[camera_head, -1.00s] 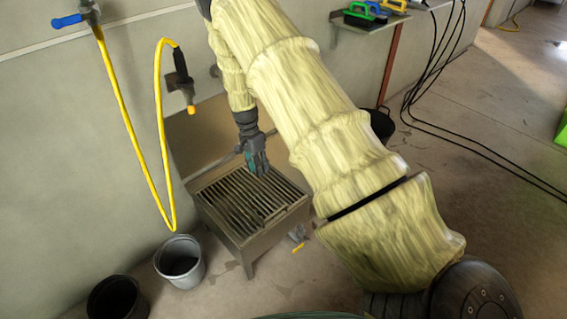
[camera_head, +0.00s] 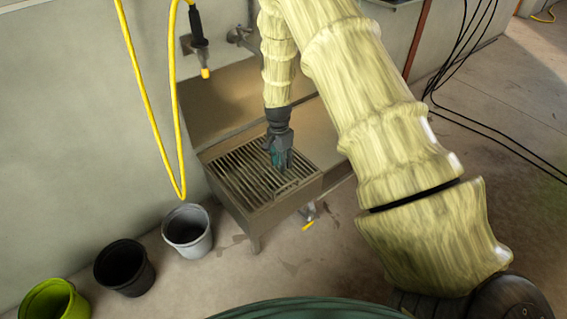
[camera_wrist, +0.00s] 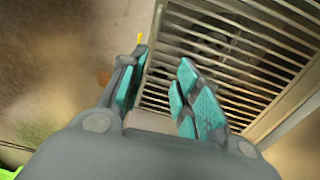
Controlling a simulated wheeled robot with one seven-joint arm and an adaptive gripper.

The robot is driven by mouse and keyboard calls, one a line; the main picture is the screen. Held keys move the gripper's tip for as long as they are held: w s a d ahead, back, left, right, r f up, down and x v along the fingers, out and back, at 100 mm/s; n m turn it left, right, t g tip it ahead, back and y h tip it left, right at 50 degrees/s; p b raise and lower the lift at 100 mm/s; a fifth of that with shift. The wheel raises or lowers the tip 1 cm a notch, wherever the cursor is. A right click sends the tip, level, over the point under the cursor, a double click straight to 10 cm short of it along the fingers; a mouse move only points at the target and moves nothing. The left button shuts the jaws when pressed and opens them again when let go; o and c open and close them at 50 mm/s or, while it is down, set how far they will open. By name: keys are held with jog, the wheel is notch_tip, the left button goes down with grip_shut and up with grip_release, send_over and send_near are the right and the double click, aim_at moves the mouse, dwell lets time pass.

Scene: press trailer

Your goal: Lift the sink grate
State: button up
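The sink grate (camera_head: 243,183) is a dark metal grid of parallel bars lying flat in the top of the metal sink (camera_head: 270,218). In the wrist view the grate (camera_wrist: 225,52) fills the upper right, with its pale frame edge running near the fingers. My gripper (camera_head: 283,160) is over the right part of the grate, pointing down. In the wrist view my gripper (camera_wrist: 163,88) has its two teal-padded fingers apart, with nothing between them but the view of the grate's edge and bars. Whether the fingertips touch the grate cannot be told.
A yellow hose (camera_head: 150,120) hangs left of the sink, with a tap (camera_head: 240,36) on the wall above. Grey (camera_head: 187,232), black (camera_head: 124,268) and green (camera_head: 52,300) buckets stand on the floor at left. A yellow-handled valve (camera_head: 308,222) sits below the sink.

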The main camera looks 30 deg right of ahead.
dwell(0.4)
jog(key=s+a+f+n, duration=0.4)
jog(key=s+f, duration=0.3)
jog(key=s, duration=0.4)
jog(key=s+a+f+n, duration=0.4)
jog(key=s+f, duration=0.2)
jog(key=s, duration=0.4)
jog(key=s+a+n+t, duration=0.1)
jog(key=s+a+n, duration=0.3)
jog(key=s, duration=0.6)
jog(key=s+a+n, duration=0.4)
jog(key=s, duration=0.7)
notch_tip(320, 180, up, 20)
jog(key=p, duration=1.9)
jog(key=shift+w+d, duration=0.25)
jog(key=shift+w, duration=0.15)
jog(key=shift+f, duration=0.15)
